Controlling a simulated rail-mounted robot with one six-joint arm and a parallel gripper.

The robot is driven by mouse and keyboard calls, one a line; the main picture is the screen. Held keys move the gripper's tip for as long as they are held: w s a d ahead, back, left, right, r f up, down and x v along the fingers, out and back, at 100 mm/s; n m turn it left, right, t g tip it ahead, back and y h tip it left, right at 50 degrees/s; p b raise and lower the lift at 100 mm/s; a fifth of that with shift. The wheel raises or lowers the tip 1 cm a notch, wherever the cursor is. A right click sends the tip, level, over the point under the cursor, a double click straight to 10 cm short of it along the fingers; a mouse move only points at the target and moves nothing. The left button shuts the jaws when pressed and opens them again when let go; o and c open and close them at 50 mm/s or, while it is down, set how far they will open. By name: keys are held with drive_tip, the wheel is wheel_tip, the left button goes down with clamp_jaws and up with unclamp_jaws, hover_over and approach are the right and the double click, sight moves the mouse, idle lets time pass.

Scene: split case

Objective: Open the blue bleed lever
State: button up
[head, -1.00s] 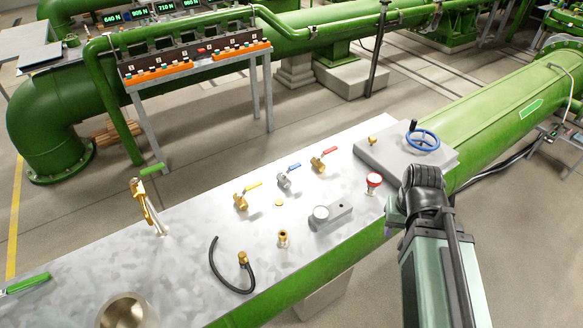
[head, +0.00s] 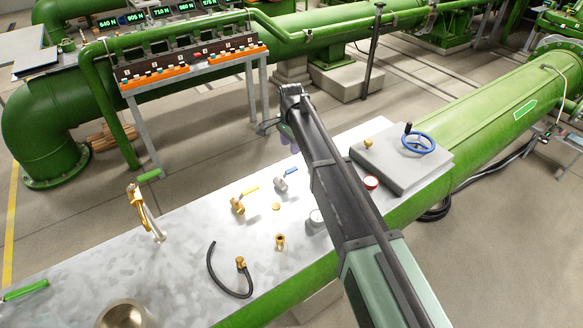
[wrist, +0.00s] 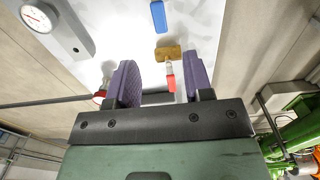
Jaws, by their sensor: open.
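The blue lever (head: 290,171) sits on a grey valve on the metal bench, just left of my arm in the head view. In the wrist view the blue lever (wrist: 158,16) is at the top edge, ahead of my fingers. My gripper (wrist: 161,66) is open and empty, with two purple-padded fingers apart. A red lever (wrist: 171,82) on a brass valve (wrist: 168,53) shows between and beyond the fingers; I cannot tell the height gap. In the head view my gripper (head: 287,132) is above the bench's far edge, its fingers mostly hidden, and the arm covers the red-lever valve.
A yellow-lever brass valve (head: 238,205) stands left of the blue one. A gauge (wrist: 35,17) and a red button (head: 371,182) are nearby, the gauge partly covered by my arm in the head view. A blue handwheel (head: 418,142) sits on a raised box at right.

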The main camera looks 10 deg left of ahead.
sight(291, 169)
wheel_tip(291, 169, down, 11)
drive_tip(key=b, duration=1)
drive_tip(key=shift+r, duration=0.3)
drive_tip(key=shift+r, duration=0.1)
clamp_jaws()
